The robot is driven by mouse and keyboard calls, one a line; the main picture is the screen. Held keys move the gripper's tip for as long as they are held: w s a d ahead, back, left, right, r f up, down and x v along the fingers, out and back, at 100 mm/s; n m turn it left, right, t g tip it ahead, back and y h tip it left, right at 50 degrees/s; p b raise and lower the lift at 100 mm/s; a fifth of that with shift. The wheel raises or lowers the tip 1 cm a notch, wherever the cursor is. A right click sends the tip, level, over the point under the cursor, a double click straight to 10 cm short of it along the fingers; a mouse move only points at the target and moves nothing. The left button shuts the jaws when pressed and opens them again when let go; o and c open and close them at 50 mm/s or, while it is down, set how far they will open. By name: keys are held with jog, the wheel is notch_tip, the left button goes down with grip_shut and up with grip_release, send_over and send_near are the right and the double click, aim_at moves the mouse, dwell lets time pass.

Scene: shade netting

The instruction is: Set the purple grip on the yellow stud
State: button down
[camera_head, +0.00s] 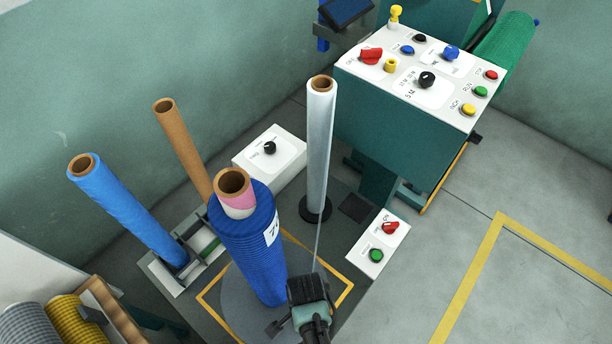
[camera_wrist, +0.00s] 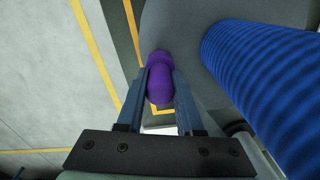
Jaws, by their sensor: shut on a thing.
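My gripper (camera_wrist: 160,76) is shut on the purple grip (camera_wrist: 160,88) in the wrist view. The grip is a short, rounded purple piece between the two dark blue-grey fingers. In the head view my gripper (camera_head: 309,290) is low in the middle, beside the big blue roll, and the purple grip is hidden there. A short yellow stud (camera_head: 391,65) stands on the white top of the teal console, near a red knob. A taller yellow piece (camera_head: 396,14) stands at the console's far corner. My gripper is well apart from both.
The large blue roll (camera_head: 254,252) leans close to my gripper. A pale wrapped roll (camera_head: 320,140) stands upright between it and the teal console (camera_head: 390,110). A low white box (camera_head: 377,246) with a red knob and green button sits right. Grey floor (camera_head: 540,230) is clear at right.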

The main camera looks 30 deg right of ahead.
jog(key=shift+f+b, duration=0.35)
jog(key=shift+f, duration=0.45)
dwell(0.9)
jog(key=shift+f+b, duration=0.45)
jog(key=shift+f, duration=0.2)
jog(key=shift+c, duration=2.4)
grip_release()
notch_tip(320, 180, up, 13)
jog(key=shift+p, duration=0.85)
